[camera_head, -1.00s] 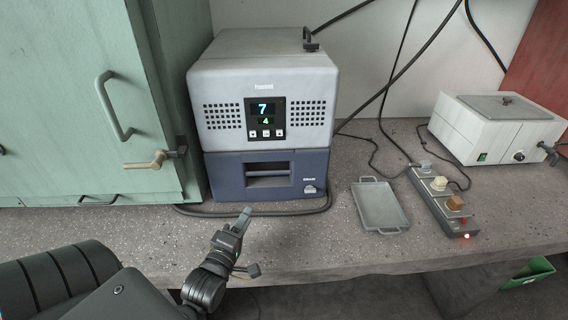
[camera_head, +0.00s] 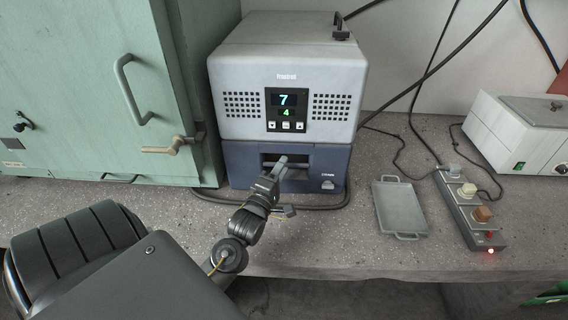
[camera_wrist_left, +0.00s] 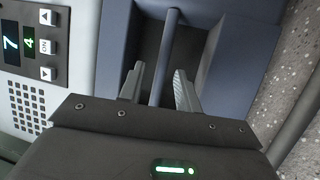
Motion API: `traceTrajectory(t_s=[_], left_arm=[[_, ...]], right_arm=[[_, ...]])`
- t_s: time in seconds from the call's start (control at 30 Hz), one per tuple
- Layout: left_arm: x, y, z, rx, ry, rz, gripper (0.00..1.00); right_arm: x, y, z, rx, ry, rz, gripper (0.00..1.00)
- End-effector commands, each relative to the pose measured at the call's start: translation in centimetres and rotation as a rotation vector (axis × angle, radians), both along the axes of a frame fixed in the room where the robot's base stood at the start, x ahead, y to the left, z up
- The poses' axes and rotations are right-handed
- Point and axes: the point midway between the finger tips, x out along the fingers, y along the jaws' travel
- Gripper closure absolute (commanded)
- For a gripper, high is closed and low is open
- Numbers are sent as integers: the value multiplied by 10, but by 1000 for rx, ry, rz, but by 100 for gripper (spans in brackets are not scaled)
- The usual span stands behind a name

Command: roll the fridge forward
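The fridge (camera_head: 292,75) looks to be the grey box with a lit panel reading 7 and 4. It sits on a dark blue base (camera_head: 240,170) with a recessed front opening and a bar handle (camera_wrist_left: 163,60). My left gripper (camera_head: 283,161) is at that opening in the head view and hides part of it. In the left wrist view its two fingers (camera_wrist_left: 159,72) stand apart on either side of the bar, with gaps visible; it is open. The display panel (camera_wrist_left: 30,42) also shows there. My right gripper is out of view.
A green cabinet (camera_head: 75,80) with handles stands close on the left. A grey tray (camera_head: 401,208) and a strip of switches (camera_head: 470,212) lie to the right, with a white box (camera_head: 515,135) beyond. A cable (camera_head: 335,203) runs along the bench before the base.

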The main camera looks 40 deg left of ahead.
Motion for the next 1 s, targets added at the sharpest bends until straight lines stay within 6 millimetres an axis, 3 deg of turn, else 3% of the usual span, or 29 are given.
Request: traceTrajectory(t_s=[0.2,0.47,0.77,1.0], left_arm=[[16,5,3,0,1,1,66],[18,5,3,0,2,2,66],[17,6,3,0,1,2,100],[17,6,3,0,2,2,100]], right_arm=[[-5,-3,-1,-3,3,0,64],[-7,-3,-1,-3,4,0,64],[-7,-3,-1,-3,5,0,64],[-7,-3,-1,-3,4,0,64]])
